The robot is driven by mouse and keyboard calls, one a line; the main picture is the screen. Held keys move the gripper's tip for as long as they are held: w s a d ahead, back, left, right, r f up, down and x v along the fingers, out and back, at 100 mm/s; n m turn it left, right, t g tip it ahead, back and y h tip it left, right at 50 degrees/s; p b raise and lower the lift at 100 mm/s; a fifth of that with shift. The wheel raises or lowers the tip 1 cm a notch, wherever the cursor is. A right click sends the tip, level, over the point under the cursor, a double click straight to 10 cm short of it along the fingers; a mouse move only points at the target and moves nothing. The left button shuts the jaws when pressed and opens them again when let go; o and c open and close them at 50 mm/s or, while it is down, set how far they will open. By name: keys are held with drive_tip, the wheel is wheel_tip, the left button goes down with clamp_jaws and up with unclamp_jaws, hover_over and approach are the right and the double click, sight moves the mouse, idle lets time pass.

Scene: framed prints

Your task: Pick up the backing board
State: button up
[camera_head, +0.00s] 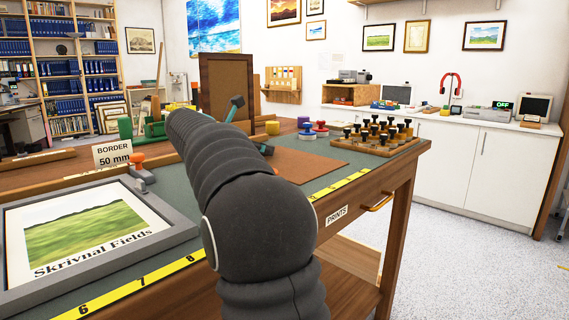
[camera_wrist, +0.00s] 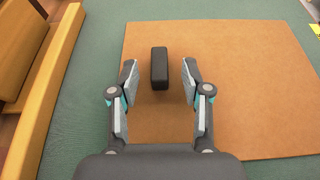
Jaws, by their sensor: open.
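The backing board (camera_wrist: 255,85) is a flat brown sheet lying on the green mat, filling the middle and right of the wrist view. In the head view the board (camera_head: 312,167) lies right of my arm, its left part hidden. A small black block (camera_wrist: 160,68) stands up from the board near its left side. My gripper (camera_wrist: 159,75) is open, with one finger on each side of the block and a gap to both. I cannot tell its exact height above the board. In the head view my arm mostly hides the gripper.
A wooden rail (camera_wrist: 42,90) runs left of the board. A grey-framed landscape print (camera_head: 88,235) lies front left. An upright brown panel (camera_head: 227,85) stands behind my arm.

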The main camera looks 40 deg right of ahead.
clamp_jaws()
drive_tip(key=shift+r, duration=0.1)
